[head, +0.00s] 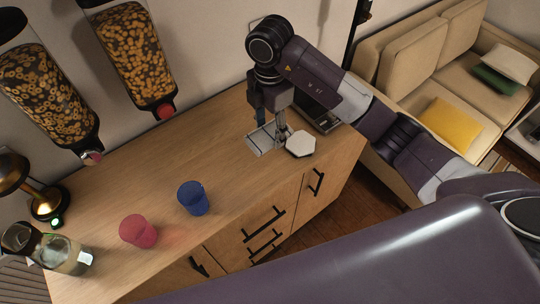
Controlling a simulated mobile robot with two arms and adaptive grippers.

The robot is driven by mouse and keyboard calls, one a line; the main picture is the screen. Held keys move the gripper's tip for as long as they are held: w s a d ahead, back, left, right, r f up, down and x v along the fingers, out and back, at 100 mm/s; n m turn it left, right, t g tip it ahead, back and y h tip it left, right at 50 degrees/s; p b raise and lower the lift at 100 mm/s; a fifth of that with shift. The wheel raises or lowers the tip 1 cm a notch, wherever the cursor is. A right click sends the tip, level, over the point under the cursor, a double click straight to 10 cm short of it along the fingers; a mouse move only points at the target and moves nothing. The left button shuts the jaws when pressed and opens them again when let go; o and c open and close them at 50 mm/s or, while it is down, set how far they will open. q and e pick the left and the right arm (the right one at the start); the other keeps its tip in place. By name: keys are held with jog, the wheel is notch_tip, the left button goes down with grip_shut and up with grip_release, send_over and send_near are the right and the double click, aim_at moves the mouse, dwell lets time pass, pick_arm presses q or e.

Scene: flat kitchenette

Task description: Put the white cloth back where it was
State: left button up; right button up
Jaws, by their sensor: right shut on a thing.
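A flat white six-sided piece, the white cloth as far as I can tell (300,144), is at the right front edge of the wooden counter. My right gripper (277,134) points down over the counter's right part. Its fingers are shut, and the white piece is right against the fingertip. The exact grip is too small to make out. A small grey metal plate-like thing (259,142) lies just left of the fingers. My left gripper is out of view.
On the wooden counter (150,180) stand a blue cup (193,198), a red cup (138,232), a glass jug (65,255) and a lamp (45,205). Two dispensers (50,92) hang above. A dark device (314,112) sits behind the gripper. The counter's middle is clear.

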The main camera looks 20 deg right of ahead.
jog(key=p, duration=0.2)
send_over(270, 162)
notch_tip(270, 162, down, 7)
jog(key=shift+f, duration=0.1)
notch_tip(270, 162, down, 5)
jog(key=shift+r+p, duration=0.15)
jog(key=shift+p, duration=0.25)
jog(key=shift+f, duration=0.2)
jog(key=shift+f, duration=0.15)
jog(key=o, duration=1.1)
